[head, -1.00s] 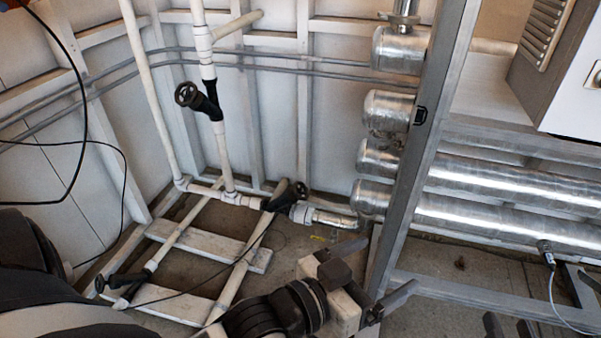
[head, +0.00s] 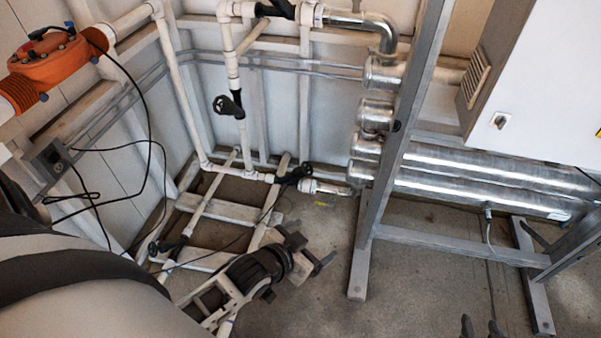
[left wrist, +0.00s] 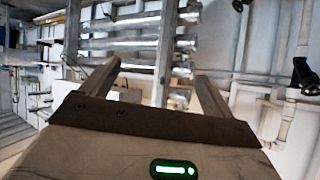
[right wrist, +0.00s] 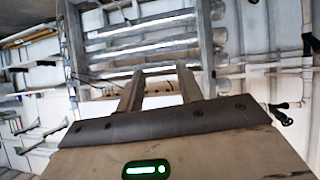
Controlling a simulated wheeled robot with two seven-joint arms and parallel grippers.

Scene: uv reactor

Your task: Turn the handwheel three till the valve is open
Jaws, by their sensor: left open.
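Several black handwheels sit on white pipes; no number is legible on any. In the head view one (head: 224,106) is on the upright pipe, one (head: 296,175) on the low pipe, one (head: 156,248) low at left. The top black valve (head: 275,9) is cut by the edge. My left gripper (head: 314,252) is open and empty, in front of and below the low-pipe handwheel, apart from it. My right gripper (head: 481,327) shows only its fingertips at the bottom edge; its fingers are apart and empty in the right wrist view (right wrist: 158,78). A handwheel (left wrist: 305,75) shows in the left wrist view.
A metal frame post (head: 400,150) and steel cylinders (head: 470,180) stand to the right, with a white cabinet (head: 540,80) above. An orange pump (head: 55,65) is at upper left, with loose black cables below it. Bare floor (head: 430,280) lies between the left gripper and frame leg.

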